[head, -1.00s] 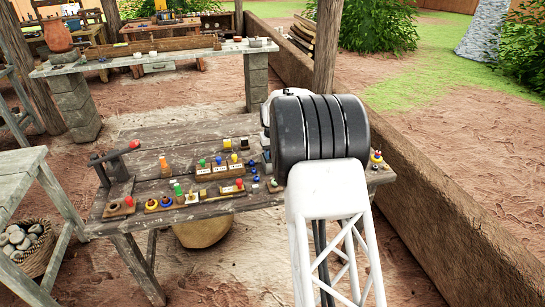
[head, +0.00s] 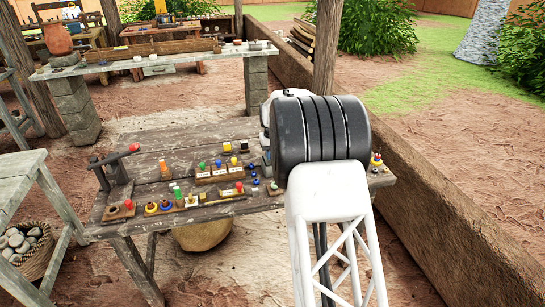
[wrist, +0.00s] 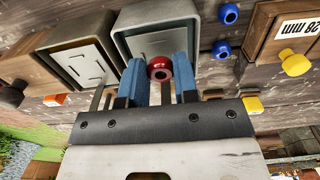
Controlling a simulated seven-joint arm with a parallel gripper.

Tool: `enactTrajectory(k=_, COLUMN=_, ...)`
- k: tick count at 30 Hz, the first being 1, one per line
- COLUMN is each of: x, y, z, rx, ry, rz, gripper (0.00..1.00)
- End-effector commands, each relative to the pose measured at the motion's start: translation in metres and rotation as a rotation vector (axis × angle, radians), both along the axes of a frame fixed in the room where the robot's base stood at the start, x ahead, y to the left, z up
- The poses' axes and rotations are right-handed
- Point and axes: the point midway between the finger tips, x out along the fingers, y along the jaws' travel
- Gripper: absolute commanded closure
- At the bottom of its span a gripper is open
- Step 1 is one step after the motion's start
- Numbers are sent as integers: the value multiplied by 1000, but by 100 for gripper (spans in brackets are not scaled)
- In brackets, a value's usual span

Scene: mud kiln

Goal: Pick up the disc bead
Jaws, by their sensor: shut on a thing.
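The disc bead (wrist: 160,68) is dark red and round with a hole, and shows in the wrist view. My gripper (wrist: 160,76) has two blue fingers, one on each side of the bead, and is shut on it. Behind the bead in that view is a grey square-rimmed box (wrist: 121,41); whether the bead touches it, I cannot tell. In the head view my own arm hides the gripper and the bead.
A second grey box (wrist: 56,57) stands to the left in the wrist view. Two blue beads (wrist: 228,14) and a wooden block marked 28 mm (wrist: 262,40) are to the right. The wooden bench (head: 140,222) carries several small coloured pieces. A low wall (head: 440,210) runs along its right.

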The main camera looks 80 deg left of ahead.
Motion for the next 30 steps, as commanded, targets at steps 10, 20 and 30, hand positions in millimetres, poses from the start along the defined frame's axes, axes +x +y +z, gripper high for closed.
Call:
enactTrajectory(k=10, x=-1, y=-5, z=23, rx=-1, ry=0, rz=0, gripper=97)
enactTrajectory(k=20, x=-6, y=-36, z=28, rx=0, ry=0, rz=0, gripper=97)
enactTrajectory(k=30, x=-13, y=-77, z=31, rx=-1, ry=0, rz=0, gripper=97)
